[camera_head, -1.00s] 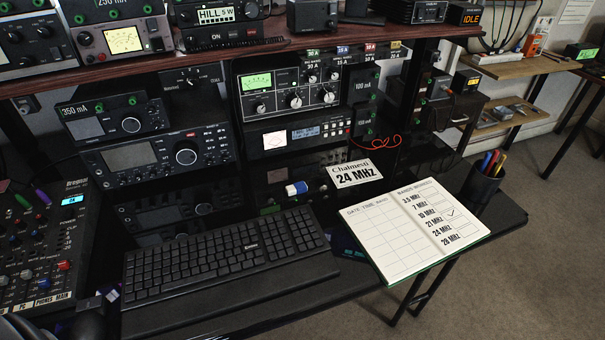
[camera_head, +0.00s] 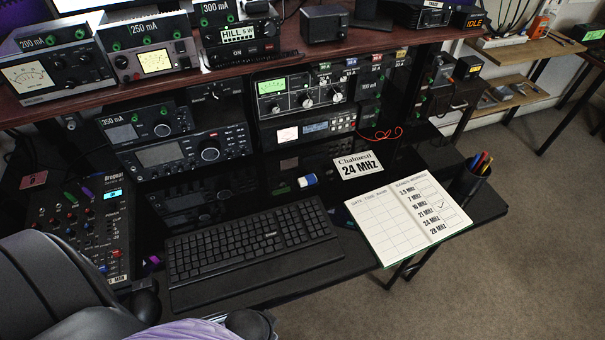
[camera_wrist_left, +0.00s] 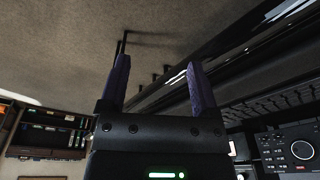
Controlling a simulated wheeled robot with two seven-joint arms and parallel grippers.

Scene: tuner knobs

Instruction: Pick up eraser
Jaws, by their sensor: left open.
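The eraser (camera_head: 307,180), a small white and blue block, lies on the dark desk behind the keyboard's right end and left of the 24 MHz card in the head view. My left gripper (camera_wrist_left: 158,65) shows in the left wrist view with its two purple fingers spread and nothing between them. I cannot make out the eraser in that view. I cannot clearly pick out the left gripper in the head view, so its distance from the eraser is unclear. My right gripper is not in view.
The keyboard (camera_head: 250,240) lies in front of the eraser. The 24 MHz card (camera_head: 358,166), open logbook (camera_head: 409,218) and pen cup (camera_head: 469,187) are to its right. Radio units (camera_head: 315,128) stand behind it. A shelf edge (camera_head: 240,75) overhangs above.

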